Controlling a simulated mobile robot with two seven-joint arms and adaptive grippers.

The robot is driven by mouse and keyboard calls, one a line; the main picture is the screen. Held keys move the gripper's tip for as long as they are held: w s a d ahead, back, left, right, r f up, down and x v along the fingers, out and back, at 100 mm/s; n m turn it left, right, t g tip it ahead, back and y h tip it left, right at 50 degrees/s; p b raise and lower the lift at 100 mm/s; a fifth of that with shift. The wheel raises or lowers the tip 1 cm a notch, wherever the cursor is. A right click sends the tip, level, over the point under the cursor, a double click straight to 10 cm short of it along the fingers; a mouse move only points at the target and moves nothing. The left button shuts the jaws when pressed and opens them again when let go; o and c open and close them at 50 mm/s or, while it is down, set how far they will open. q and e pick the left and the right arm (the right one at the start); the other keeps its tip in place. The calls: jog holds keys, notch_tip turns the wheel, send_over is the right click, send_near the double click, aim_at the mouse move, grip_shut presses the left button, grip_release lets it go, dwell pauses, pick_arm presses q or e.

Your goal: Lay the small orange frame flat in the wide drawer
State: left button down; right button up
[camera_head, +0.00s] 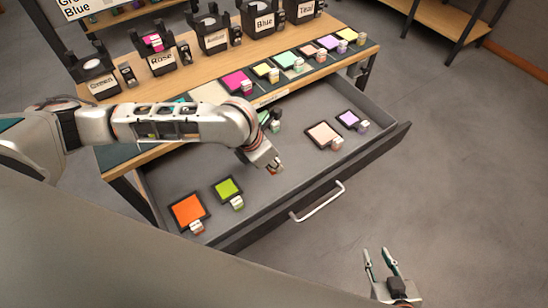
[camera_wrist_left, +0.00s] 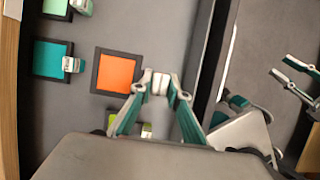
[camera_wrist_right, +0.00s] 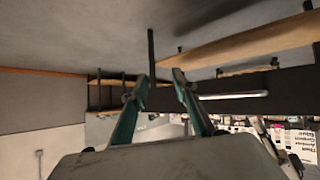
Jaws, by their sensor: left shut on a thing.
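The small orange frame (camera_wrist_left: 117,72), an orange square in a dark border, shows in the left wrist view above the wide drawer's grey floor. Its pale tab (camera_wrist_left: 156,84) is between my left gripper's (camera_wrist_left: 160,82) fingertips, which are shut on it. In the head view my left gripper (camera_head: 268,162) is over the drawer (camera_head: 290,210), and my arm mostly hides the frame. I cannot tell whether the frame touches the drawer floor. The drawer is pulled out. My right gripper (camera_head: 382,262) is open and empty, in front of the drawer; its parted fingers show in the right wrist view (camera_wrist_right: 160,80).
The drawer also holds a larger orange frame (camera_head: 187,210), a lime frame (camera_head: 227,188), a pink frame (camera_head: 323,134), a lilac frame (camera_head: 348,119) and a teal frame (camera_wrist_left: 50,58). Labelled holders (camera_head: 212,38) and a row of frames stand on the wooden top. The drawer's middle front is bare.

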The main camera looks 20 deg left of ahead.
aim_at(274, 173)
pick_arm(q)
notch_tip(274, 173, down, 3)
jog(key=shift+f+b, duration=0.2)
jog(key=shift+b, duration=0.35)
notch_tip(274, 173, down, 2)
jog(key=shift+b, duration=0.35)
jog(key=shift+f, duration=0.5)
jog(key=shift+r, duration=0.1)
jog(key=shift+f+b, duration=0.45)
jog(key=shift+f, duration=1)
jog(key=c, duration=1.8)
grip_release()
jog(key=shift+c, duration=0.2)
